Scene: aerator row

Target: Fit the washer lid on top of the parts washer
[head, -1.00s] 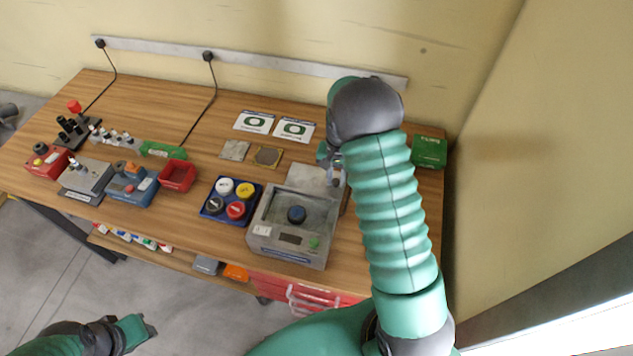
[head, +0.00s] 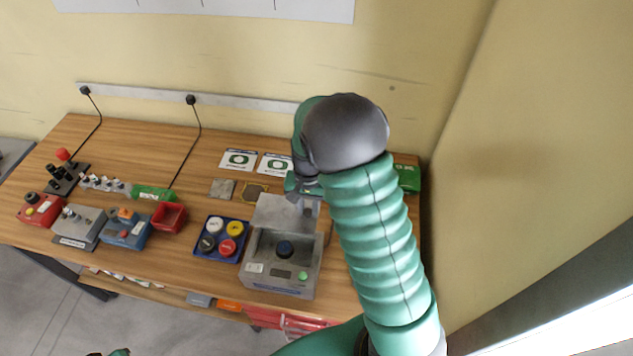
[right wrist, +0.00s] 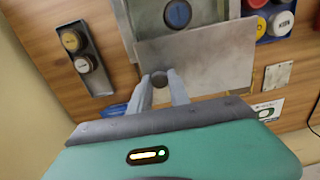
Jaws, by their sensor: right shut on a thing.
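The parts washer (head: 267,284) is a grey open-topped box at the front right of the bench, with a blue round piece inside and a green button in front. The washer lid (head: 275,210) is a flat grey metal plate at the washer's back edge; it also shows in the right wrist view (right wrist: 215,52). My right gripper (right wrist: 162,80) is shut on the lid's dark round knob. In that view the lid's edge borders the washer's opening; I cannot tell if they touch. Only a tip of my left gripper (head: 120,352) shows at the bottom edge.
A blue tray (head: 199,250) with coloured round caps stands just left of the washer. A grey square plate (head: 222,188), a gold-edged square (head: 255,193) and two cards lie behind. A grey holder (right wrist: 98,82) with round caps lies on the washer's other side.

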